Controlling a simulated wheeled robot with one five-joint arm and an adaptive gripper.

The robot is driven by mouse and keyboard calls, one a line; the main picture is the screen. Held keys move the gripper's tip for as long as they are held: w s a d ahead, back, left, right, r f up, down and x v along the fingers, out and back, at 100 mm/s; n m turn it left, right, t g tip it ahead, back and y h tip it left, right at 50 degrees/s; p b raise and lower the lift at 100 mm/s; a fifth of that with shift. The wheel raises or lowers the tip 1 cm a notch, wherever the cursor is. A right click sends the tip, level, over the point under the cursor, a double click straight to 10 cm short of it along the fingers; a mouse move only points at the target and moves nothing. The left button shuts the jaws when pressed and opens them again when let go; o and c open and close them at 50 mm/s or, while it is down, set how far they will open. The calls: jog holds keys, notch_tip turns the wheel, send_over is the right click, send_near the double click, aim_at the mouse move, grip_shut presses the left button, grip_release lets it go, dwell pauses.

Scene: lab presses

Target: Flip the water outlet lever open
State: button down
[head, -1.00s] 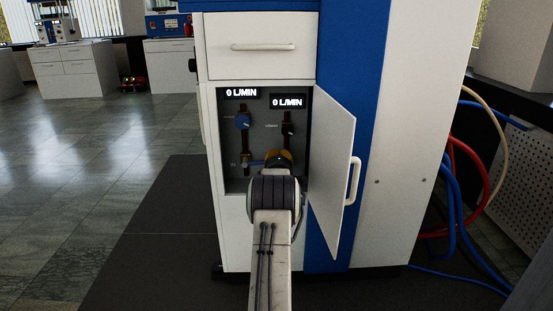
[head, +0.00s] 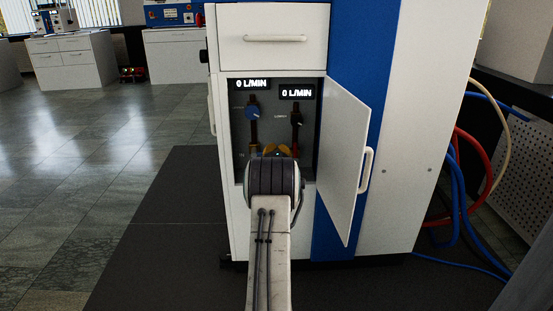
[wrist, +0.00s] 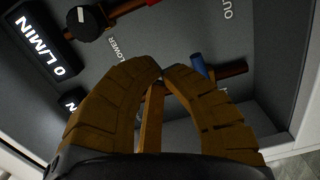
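In the wrist view, a short blue lever (wrist: 197,66) sits by a brown pipe (wrist: 235,69), just beyond my right-hand finger, which hides part of it. My gripper (wrist: 163,74) has two brown ribbed fingers whose tips come together beside the lever, with no lever between them. In the head view, my gripper (head: 278,149) is inside the open cabinet bay, at its lower middle, mostly hidden behind my wrist. The lower valves are hidden there too. I cannot tell whether the fingertips touch the lever.
The cabinet door (head: 344,160) stands open on the right. Inside are a blue knob (head: 252,113), a dark knob (head: 296,119) and two displays reading 0 L/MIN (head: 253,84). A drawer (head: 274,38) is shut above. Floor on the left is clear.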

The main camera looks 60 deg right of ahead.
jog(key=p+v, duration=0.1)
jog(key=v, duration=0.5)
jog(key=shift+s+a, duration=0.15)
jog(key=shift+a, duration=0.1)
